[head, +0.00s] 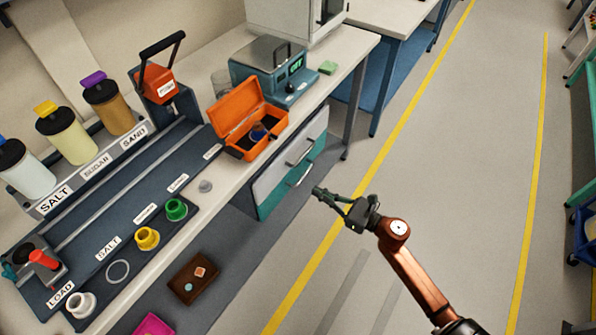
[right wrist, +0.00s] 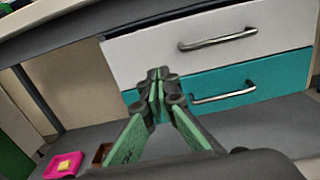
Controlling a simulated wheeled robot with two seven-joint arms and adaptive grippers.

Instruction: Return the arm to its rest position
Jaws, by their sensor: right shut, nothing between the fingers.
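My right gripper (head: 318,192) is out over the floor, to the right of the bench and in front of its drawers. It is shut and empty. In the right wrist view its green-padded fingers (right wrist: 158,75) meet at the tips, with the white drawer and teal drawer behind them. The copper-coloured right arm (head: 420,280) comes in from the bottom right of the head view. My left gripper is not in either view.
The bench (head: 335,55) carries an open orange box (head: 235,105), a teal scale (head: 270,70) and labelled canisters. Closed drawers (head: 290,165) are under it. A brown tray (head: 190,285) and a pink tray (head: 152,325) lie below the bench edge. The floor (head: 460,150) on the right is clear.

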